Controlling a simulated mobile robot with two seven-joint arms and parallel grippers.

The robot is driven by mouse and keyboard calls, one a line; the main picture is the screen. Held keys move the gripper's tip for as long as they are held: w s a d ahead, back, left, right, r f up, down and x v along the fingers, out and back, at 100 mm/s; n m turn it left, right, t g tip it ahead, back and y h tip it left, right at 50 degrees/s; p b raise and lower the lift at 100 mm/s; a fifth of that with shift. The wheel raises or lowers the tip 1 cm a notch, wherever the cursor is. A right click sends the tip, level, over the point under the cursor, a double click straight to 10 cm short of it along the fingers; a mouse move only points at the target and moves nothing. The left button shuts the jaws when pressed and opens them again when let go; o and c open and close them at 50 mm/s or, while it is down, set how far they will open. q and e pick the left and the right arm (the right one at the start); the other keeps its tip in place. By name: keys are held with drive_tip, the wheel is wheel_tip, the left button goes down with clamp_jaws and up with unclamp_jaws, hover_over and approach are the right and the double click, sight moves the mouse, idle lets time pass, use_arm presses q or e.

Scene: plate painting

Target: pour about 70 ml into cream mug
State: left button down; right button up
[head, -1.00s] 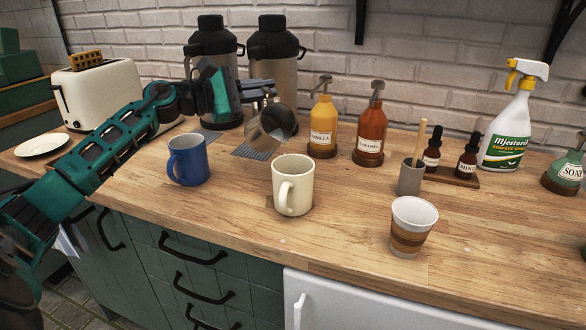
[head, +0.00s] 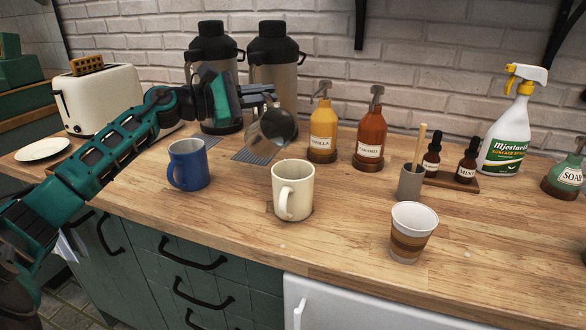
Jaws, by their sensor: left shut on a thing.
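The cream mug (head: 293,192) stands upright on the wooden counter, its handle toward me. The contents of the pitcher and of the mug cannot be made out. My right gripper is not in view.
A blue mug (head: 188,165) stands left of the cream mug. A paper cup (head: 411,233) stands at the front right. Yellow (head: 323,130) and red-brown (head: 369,139) syrup bottles stand behind, right of the pitcher. Two thermoses (head: 274,65) stand at the back.

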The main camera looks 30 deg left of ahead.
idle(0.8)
use_arm(q)
drive_tip(key=shift+w+a+f+n+b, duration=0.15)
drive_tip(key=shift+a+f+n+b, duration=0.05)
drive_tip(key=shift+f+n+b, duration=0.25)
drive_tip(key=w+a+f+n, duration=0.4)
drive_tip(key=a+n, duration=0.3)
drive_tip(key=n, duration=0.3)
drive_tip(key=shift+f, duration=0.15)
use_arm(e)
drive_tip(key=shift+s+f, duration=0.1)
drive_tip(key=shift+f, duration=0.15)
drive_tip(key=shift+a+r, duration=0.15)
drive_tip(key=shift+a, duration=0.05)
